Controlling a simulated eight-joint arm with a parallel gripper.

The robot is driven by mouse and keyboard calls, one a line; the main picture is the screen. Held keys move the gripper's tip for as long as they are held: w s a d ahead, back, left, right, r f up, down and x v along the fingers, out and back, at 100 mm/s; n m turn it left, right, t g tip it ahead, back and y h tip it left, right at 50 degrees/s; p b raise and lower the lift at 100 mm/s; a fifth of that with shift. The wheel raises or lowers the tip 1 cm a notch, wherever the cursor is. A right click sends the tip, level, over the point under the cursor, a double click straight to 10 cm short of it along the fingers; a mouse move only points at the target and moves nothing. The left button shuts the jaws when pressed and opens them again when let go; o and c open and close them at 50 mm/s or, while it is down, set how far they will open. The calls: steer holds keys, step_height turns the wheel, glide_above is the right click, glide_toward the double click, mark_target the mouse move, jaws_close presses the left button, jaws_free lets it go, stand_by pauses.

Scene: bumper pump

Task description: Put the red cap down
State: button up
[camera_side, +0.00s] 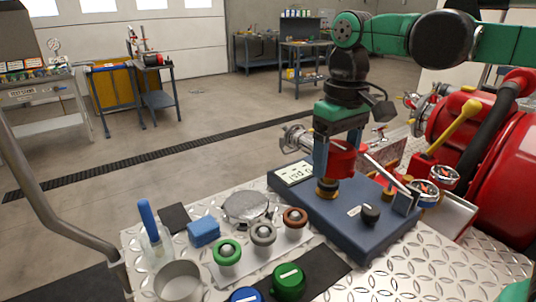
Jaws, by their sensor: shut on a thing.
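The red cap (342,160) is in my gripper (338,158), which points down and is shut on it. The cap is over the blue-grey box (335,222), close above and slightly right of a brass fitting with a dark band (327,188). I cannot tell whether the cap touches the fitting. The gripper's fingers hide part of the cap's sides.
A green cap (289,281) and a blue cap (246,295) lie on a black mat at the front. A plate with green, grey and brown knobs (263,235), a blue sponge (203,232) and a metal cup (179,281) stand left. Red machinery (508,165) crowds the right.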

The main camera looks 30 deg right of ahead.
mark_target(322, 265)
steer(key=shift+s+a+r, duration=0.1)
steer(key=shift+s+a, duration=0.3)
steer(key=shift+s, duration=0.15)
steer(key=shift+s+a, duration=0.1)
steer(key=shift+s, duration=0.1)
step_height(322, 265, down, 20)
stand_by(0.3)
steer(key=o, duration=1.4)
steer(key=shift+c, duration=0.2)
